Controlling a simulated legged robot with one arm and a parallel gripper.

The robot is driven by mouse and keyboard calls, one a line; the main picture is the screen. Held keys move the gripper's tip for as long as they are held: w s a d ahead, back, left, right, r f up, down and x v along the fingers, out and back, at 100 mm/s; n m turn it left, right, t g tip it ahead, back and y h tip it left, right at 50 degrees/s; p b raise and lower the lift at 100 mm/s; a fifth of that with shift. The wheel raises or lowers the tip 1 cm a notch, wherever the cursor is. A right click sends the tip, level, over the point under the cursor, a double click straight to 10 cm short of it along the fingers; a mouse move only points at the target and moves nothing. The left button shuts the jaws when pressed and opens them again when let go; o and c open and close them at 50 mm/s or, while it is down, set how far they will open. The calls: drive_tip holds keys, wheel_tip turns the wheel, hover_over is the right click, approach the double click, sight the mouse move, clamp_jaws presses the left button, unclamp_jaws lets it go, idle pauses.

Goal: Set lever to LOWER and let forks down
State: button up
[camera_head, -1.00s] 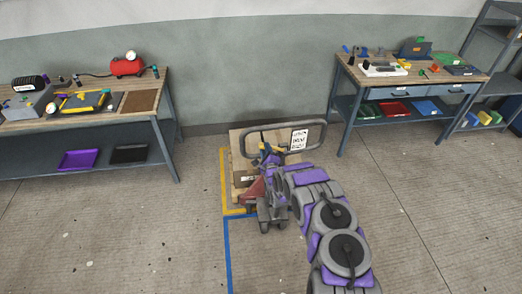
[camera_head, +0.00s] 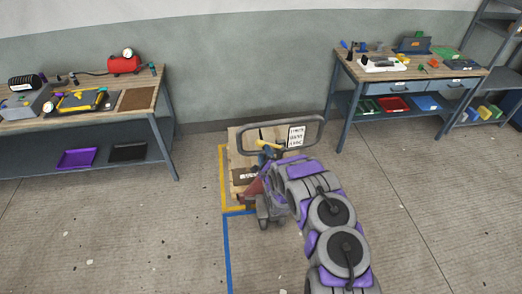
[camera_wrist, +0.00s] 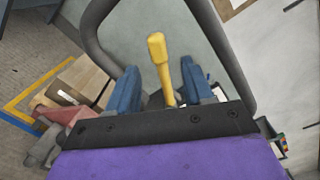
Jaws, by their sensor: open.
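The yellow lever (camera_wrist: 160,62) stands in the middle of the wrist view, between the two blue fingers of my gripper (camera_wrist: 165,88). The fingers are open, with a gap visible on each side of the lever. In the head view the lever (camera_head: 266,144) shows small beside the grey loop handle (camera_head: 298,122) of the pallet jack. A white label (camera_head: 296,136) hangs inside the loop; its text is too small to read. The red jack body (camera_head: 252,190) is partly hidden behind my arm. The forks are hidden beneath the load, so their height cannot be told.
A wooden pallet load (camera_head: 240,160) sits by the wall inside yellow floor tape (camera_head: 224,180). A workbench (camera_head: 150,98) stands at left and another (camera_head: 345,75) at right. Blue tape (camera_head: 227,255) runs forward over open floor.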

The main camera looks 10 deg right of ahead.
drive_tip(key=s+d, duration=0.1)
drive_tip(key=s, duration=1.1)
drive_tip(key=shift+s+d+b, duration=0.15)
drive_tip(key=shift+s+b, duration=0.1)
drive_tip(key=shift+b, duration=0.05)
drive_tip(key=shift+a, duration=0.3)
drive_tip(key=shift+w+d, duration=0.1)
